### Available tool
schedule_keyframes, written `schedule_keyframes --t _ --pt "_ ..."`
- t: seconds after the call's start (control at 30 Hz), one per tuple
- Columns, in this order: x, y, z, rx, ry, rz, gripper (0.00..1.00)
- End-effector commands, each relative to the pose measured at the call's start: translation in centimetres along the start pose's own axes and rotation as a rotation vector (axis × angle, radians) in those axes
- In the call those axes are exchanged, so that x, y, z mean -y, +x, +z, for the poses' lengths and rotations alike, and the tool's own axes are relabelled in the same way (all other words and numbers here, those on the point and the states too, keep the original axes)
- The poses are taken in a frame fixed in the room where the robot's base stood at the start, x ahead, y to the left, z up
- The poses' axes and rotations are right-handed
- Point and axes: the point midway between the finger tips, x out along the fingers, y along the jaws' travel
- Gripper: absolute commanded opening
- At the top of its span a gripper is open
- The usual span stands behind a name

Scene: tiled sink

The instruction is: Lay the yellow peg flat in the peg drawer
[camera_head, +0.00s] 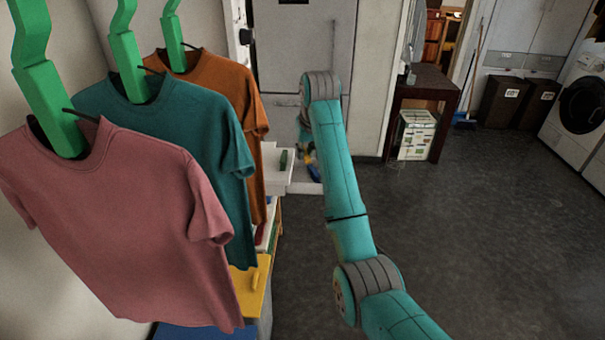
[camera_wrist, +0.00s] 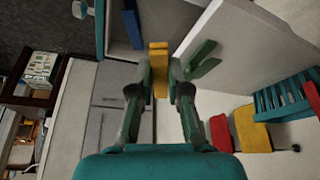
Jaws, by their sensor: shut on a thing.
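The yellow peg (camera_wrist: 158,70) is upright in the wrist picture, between the fingers of my gripper (camera_wrist: 160,88), which is shut on it.
Red and yellow pieces (camera_wrist: 250,130) and a teal rack (camera_wrist: 285,98) are at right. Hanging shirts (camera_head: 120,210) crowd the left; the dark floor (camera_head: 470,230) is clear.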

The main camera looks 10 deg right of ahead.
Motion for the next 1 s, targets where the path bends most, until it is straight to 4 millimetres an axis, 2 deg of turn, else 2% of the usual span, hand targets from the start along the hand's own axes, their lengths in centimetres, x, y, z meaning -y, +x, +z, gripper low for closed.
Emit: schedule_keyframes --t 0.2,0.37,0.6,0.97,1.0 --pt "0.0 3.5 1.6 0.003 0.000 0.000 0.00" --pt "0.0 4.8 2.0 0.001 0.000 0.000 0.00" --pt "0.0 7.5 3.2 0.002 0.000 0.000 0.00" --pt "0.0 7.9 3.3 0.001 0.000 0.000 0.00" --pt "0.0 7.9 3.3 0.001 0.000 0.000 0.21"
